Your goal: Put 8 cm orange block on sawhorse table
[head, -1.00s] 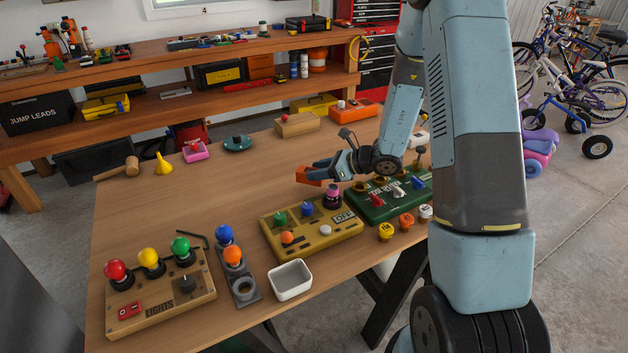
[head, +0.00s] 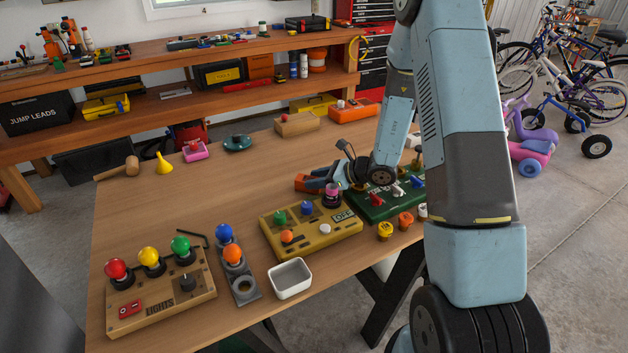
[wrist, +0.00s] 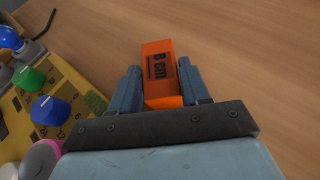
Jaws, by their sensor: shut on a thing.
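The orange block (wrist: 158,68), marked "8 cm", is between the two fingers of my gripper (wrist: 160,85) in the wrist view. In the head view the orange block (head: 303,182) shows at the tip of my gripper (head: 316,183), partly hidden by the fingers. My gripper is shut on it. Both are low over the wooden sawhorse table (head: 250,180), behind the yellow control panel. I cannot tell whether the block touches the tabletop.
A yellow panel (head: 340,243) and a green panel (head: 365,205) with knobs lie close by. A white bin (head: 290,278), a lights board (head: 160,290) and a wooden mallet (head: 120,171) are also on the table. The tabletop left of my gripper is clear.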

